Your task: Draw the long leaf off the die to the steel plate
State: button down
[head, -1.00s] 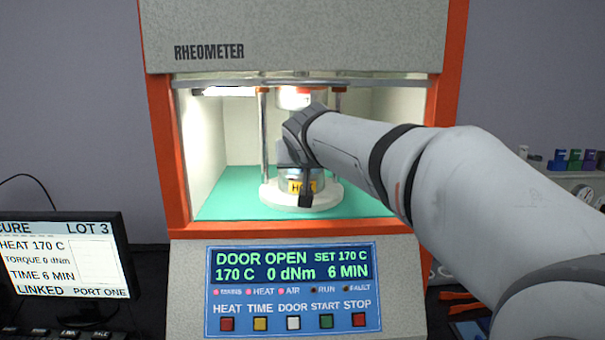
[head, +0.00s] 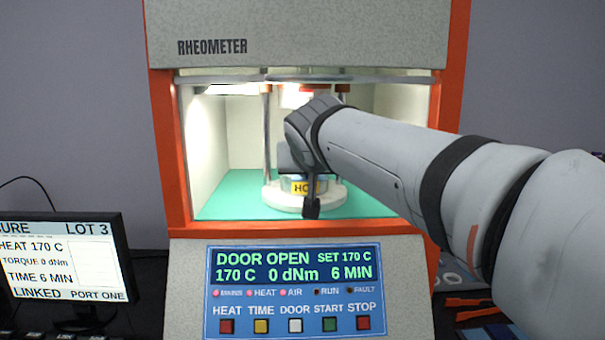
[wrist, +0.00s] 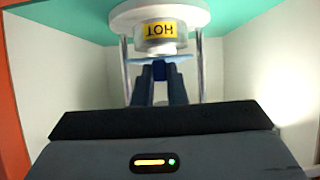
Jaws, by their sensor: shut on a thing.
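The die (wrist: 160,32) is a round, pale metal block with a yellow HOT label on a white base, inside the open rheometer. The label also shows in the head view (head: 301,188), partly behind my gripper. The long leaf (wrist: 178,59) is a thin light-blue strip along the edge of the die in the wrist view. My gripper's fingers (wrist: 160,69) are shut on the leaf, close beside the die. I cannot tell whether the leaf still touches the die. I cannot make out the steel plate in either view.
Two steel posts (head: 267,135) flank the die. The orange frame (head: 170,165) and white side walls bound the chamber. The green chamber floor (head: 225,198) is clear at the left. A button panel (head: 292,290) lies below, and a monitor (head: 65,258) stands at the left.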

jog(key=s+b, duration=0.5)
jog(key=s, duration=0.5)
jog(key=shift+s, duration=0.3)
dwell(0.6)
jog(key=shift+w, duration=0.1)
jog(key=w+p, duration=0.3)
jog(key=w, duration=0.3)
jog(key=shift+w, duration=0.15)
dwell(0.4)
